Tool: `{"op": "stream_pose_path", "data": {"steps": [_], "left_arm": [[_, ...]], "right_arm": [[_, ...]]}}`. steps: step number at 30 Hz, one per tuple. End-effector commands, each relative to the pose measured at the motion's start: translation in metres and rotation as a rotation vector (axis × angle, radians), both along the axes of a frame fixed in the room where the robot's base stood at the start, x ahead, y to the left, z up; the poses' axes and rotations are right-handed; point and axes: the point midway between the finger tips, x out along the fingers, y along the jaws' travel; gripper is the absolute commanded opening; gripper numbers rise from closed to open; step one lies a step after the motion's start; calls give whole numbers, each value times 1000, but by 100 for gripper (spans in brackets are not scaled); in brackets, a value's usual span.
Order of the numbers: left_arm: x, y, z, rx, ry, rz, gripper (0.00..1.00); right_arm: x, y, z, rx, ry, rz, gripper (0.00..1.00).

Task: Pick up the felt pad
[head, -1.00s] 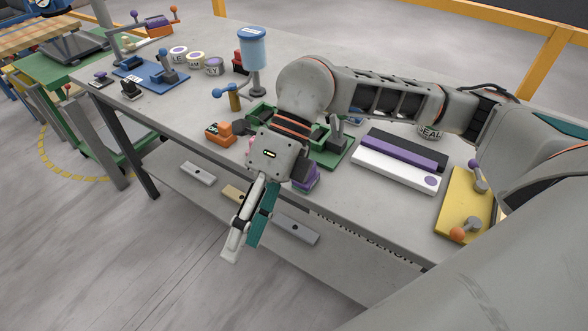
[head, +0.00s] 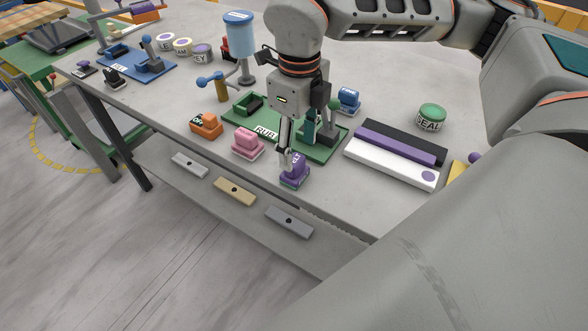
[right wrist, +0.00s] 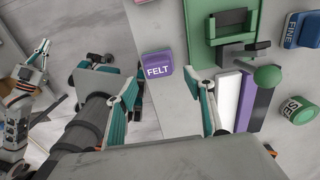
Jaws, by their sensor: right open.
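The felt pad (head: 295,170) is a purple block with a white FELT label, lying near the table's front edge in the head view. In the right wrist view the felt pad (right wrist: 157,66) lies beyond the fingertips, between their lines. My right gripper (head: 298,152) points down over the pad, open and empty. One finger covers part of the pad in the head view; I cannot tell whether it touches. What seems to be my left gripper (right wrist: 40,55) shows small at the left of the right wrist view, its jaws unclear.
A pink pad (head: 248,141) and an orange pad (head: 206,124) lie to the left. A green fixture (head: 327,151) is close behind the felt pad. A white bar (head: 392,167) and a green SEAL tin (head: 432,117) are to the right.

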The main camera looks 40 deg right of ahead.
Motion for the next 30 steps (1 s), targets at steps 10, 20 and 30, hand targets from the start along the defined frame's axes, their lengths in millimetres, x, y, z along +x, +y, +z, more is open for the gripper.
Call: {"op": "stream_pose_path", "data": {"steps": [10, 20, 30], "left_arm": [[0, 1, -2, 4, 0, 0, 0], [2, 1, 0, 4, -6, 0, 0], [2, 1, 0, 4, -5, 1, 0]], "right_arm": [[5, 4, -45, 1, 4, 1, 53], [5, 4, -47, 1, 0, 2, 32], [5, 4, -47, 1, 0, 2, 6]]}}
